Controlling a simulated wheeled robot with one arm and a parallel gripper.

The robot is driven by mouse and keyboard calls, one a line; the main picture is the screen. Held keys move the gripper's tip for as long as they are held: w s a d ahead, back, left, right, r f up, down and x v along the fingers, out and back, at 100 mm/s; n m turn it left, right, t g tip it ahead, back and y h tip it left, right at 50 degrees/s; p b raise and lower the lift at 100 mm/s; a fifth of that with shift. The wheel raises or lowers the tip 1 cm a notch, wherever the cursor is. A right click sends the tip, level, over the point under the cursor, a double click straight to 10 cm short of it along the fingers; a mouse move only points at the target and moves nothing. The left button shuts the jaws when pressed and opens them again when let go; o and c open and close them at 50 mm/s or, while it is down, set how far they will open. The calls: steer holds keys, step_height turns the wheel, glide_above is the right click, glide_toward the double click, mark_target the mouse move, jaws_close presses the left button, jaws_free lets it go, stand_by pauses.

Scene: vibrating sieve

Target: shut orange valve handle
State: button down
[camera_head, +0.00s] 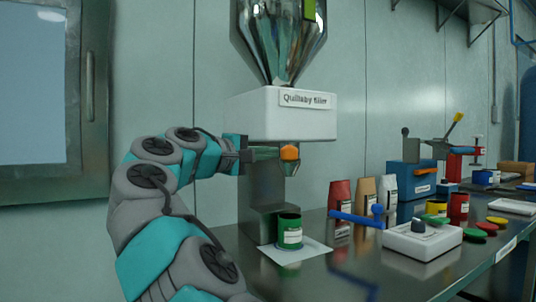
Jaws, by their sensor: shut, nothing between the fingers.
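The orange valve handle (290,152) is a small orange knob under the white block of the filler (260,125), labelled "Quillsby filler". My gripper (272,154) reaches in from the left at the handle's height, its fingertips right beside the handle's left side. The fingers are shut with nothing between them. I cannot tell whether the fingertips touch the handle. A green can (289,233) stands upright below the handle on a white sheet (300,252).
A steel hopper (277,40) rises above the filler. Red, tan and white bags (364,198) stand behind a blue lever-like part (355,218). A white box with a dark knob (422,242), coloured lids and cans, and a blue device (410,178) occupy the bench's right side.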

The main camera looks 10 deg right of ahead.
steer(key=shift+d, duration=0.1)
steer(key=shift+s+d+t+b, duration=0.25)
steer(key=shift+t+b, duration=0.05)
